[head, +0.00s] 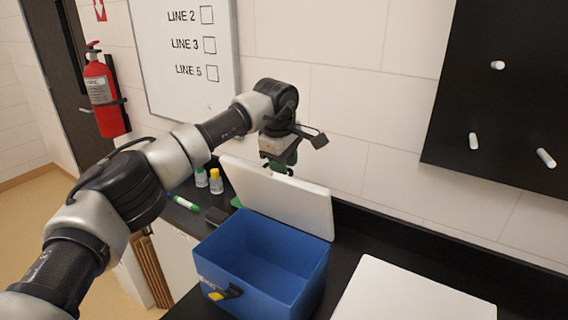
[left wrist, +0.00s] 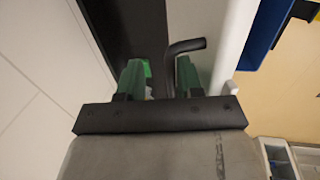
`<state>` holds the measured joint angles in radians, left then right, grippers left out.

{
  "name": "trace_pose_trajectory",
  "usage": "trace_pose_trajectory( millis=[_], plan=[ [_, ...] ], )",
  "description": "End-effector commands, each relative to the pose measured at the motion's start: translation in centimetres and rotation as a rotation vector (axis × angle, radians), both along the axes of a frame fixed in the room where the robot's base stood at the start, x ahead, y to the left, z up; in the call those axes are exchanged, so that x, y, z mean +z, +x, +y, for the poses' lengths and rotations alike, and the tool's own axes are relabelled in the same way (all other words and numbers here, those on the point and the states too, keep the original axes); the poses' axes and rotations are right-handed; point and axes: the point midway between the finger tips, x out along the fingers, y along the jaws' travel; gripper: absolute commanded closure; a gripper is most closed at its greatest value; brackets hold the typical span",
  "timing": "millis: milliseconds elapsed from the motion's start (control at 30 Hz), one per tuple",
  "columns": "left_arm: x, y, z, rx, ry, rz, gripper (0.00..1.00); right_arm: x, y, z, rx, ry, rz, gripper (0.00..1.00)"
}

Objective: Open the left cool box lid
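The blue cool box (head: 262,268) stands on the black counter with its inside showing and empty. Its white lid (head: 275,197) is swung up and stands tilted at the back edge of the box. My left gripper (head: 283,163) is at the wall side of the raised lid, its fingertips partly hidden. In the left wrist view its two green fingers (left wrist: 160,78) are apart. A black bent bar (left wrist: 184,46) lies between them, close to the right finger, and reaches toward the white lid (left wrist: 222,40). My right gripper is not in view.
A white flat panel (head: 410,294), perhaps another lid, lies to the right. Two small bottles (head: 215,182) and a green-and-white marker (head: 186,203) are on the counter left of the lid. The tiled wall (head: 310,95) is close behind the gripper.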

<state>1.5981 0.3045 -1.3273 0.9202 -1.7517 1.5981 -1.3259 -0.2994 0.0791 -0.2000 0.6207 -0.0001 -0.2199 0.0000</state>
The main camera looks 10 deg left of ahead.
Motion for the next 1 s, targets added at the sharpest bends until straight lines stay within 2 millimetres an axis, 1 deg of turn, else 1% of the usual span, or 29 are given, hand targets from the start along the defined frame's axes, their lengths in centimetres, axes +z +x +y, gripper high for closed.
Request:
trace_pose_trajectory(
  millis=[167,267,367,500,700,833,1000],
  plan=[
    [0.3,0.0,0.1,0.001,0.0,-0.003,0.64,-0.1,0.0,0.0,0.0,0.0,0.0,0.32],
    [1.0,-0.1,0.1,0.001,-0.001,-0.004,0.64,-0.5,0.0,0.0,0.0,0.0,0.0,0.32],
    [2.5,-0.4,0.2,0.0,-0.002,-0.007,0.64,-1.2,0.0,0.0,0.0,0.0,0.001,0.32],
    [5.4,-0.9,0.3,0.001,-0.002,-0.007,0.64,-2.1,0.0,0.0,0.0,0.0,0.001,0.32],
    [9.0,-1.6,0.5,-0.001,-0.001,-0.004,0.64,-2.6,0.0,0.0,0.0,0.0,0.001,0.32],
    [10.2,-1.8,0.6,0.0,-0.001,-0.002,0.64,-2.7,-0.1,0.0,0.0,0.0,0.001,0.32],
    [10.7,-1.9,0.7,0.0,0.0,-0.001,0.64,-2.7,-0.1,0.0,0.0,0.0,0.001,0.32]
  ],
)
